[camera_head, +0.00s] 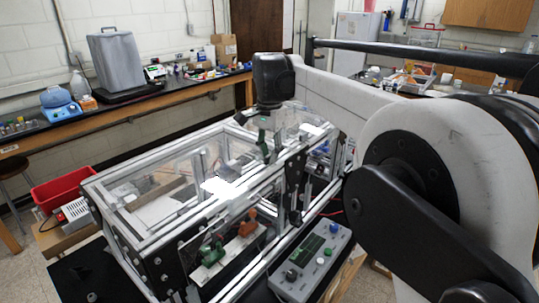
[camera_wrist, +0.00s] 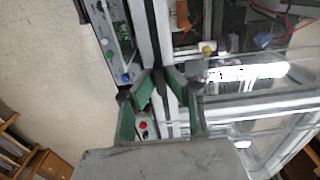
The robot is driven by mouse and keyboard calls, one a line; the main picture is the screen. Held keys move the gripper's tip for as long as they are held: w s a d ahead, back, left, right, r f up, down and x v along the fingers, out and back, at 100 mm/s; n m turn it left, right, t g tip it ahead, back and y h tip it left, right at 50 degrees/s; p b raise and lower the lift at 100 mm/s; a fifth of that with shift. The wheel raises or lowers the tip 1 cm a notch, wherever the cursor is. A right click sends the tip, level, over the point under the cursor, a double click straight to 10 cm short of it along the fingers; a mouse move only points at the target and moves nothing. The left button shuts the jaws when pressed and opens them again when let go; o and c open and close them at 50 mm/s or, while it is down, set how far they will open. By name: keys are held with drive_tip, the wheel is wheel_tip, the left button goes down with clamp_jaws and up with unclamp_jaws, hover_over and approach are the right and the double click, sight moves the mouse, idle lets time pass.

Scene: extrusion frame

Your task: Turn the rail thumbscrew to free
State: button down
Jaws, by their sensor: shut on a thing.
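My gripper (camera_head: 265,152) reaches down over the front top rail of the aluminium extrusion frame (camera_head: 140,215). In the wrist view its green-padded fingers (camera_wrist: 163,88) stand a little apart, on either side of a dark narrow piece (camera_wrist: 162,92) at the rail. I take this piece for the rail thumbscrew; the fingers and the poor view hide its shape, and its turn angle cannot be told. The thumbscrew cannot be made out in the head view, where the gripper and dark brackets cover that spot.
A control box (camera_head: 310,258) with a green screen and knobs stands in front of the frame; it also shows in the wrist view (camera_wrist: 118,50). Clear panels cover the frame. Orange and green toggle clamps (camera_head: 245,222) sit on its front. A red bin (camera_head: 62,188) lies left.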

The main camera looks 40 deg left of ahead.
sight(269, 155)
drive_tip(key=n+b, duration=0.1)
drive_tip(key=n, duration=0.4)
drive_tip(key=shift+b, duration=0.4)
drive_tip(key=n+b, duration=0.1)
drive_tip(key=n, duration=1.1)
drive_tip(key=shift+n+b, duration=0.3)
drive_tip(key=c, duration=1.8)
unclamp_jaws()
wheel_tip(269, 155, up, 12)
